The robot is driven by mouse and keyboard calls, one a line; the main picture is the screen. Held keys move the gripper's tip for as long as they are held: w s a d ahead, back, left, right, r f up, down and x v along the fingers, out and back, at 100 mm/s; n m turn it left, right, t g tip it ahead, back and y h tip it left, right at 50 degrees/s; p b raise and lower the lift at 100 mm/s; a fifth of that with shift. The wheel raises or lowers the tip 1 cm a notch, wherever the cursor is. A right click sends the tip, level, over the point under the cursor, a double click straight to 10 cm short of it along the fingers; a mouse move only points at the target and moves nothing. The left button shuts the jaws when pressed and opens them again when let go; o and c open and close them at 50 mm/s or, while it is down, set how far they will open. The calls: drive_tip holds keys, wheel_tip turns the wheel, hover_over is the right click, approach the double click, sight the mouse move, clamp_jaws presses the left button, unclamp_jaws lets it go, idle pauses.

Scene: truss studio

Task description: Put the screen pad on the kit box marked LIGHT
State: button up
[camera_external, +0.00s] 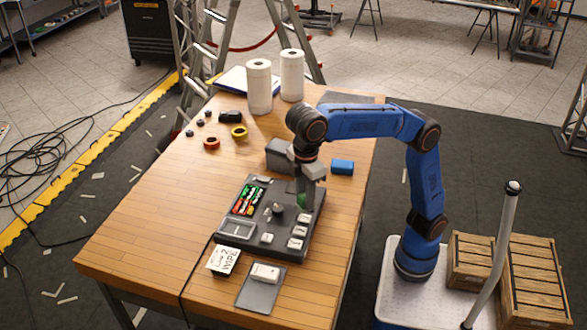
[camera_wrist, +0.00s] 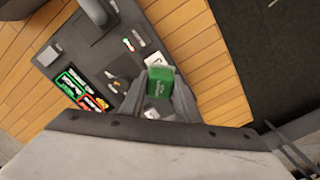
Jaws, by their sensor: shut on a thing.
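My gripper (camera_external: 305,190) points down over the right back part of the dark grey kit tray (camera_external: 230,252). It is shut on a small green block (camera_external: 301,200). In the wrist view the green block (camera_wrist: 162,80) sits between my two fingers (camera_wrist: 160,88) and bears small lettering that I cannot read. I cannot tell from the lettering whether it is the screen pad. I cannot read the word LIGHT on any box. The tray holds a group of red and green items (camera_external: 247,200), several white pieces (camera_external: 296,244) and a dark round knob (camera_external: 278,208).
A grey box (camera_external: 279,153) and a blue block (camera_external: 342,167) stand behind the tray. Tape rolls (camera_external: 239,132) and paper rolls (camera_external: 259,86) stand farther back.

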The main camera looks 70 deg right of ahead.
drive_tip(key=w+d+r+m, duration=0.2)
drive_tip(key=w+d+m, duration=0.15)
drive_tip(key=d, duration=0.65)
drive_tip(key=w+d+r+m, duration=0.2)
drive_tip(key=w+d+m, duration=0.15)
drive_tip(key=d, duration=0.55)
drive_tip(key=w+d+r+m, duration=0.3)
drive_tip(key=w+d, duration=0.2)
drive_tip(key=d, duration=0.5)
drive_tip(key=shift+a+f, duration=0.15)
drive_tip(key=shift+f, duration=3.5)
drive_tip(key=o, duration=1)
drive_tip(key=shift+f, duration=0.15)
drive_tip(key=shift+o, duration=0.2)
wheel_tip(320, 180, up, 8)
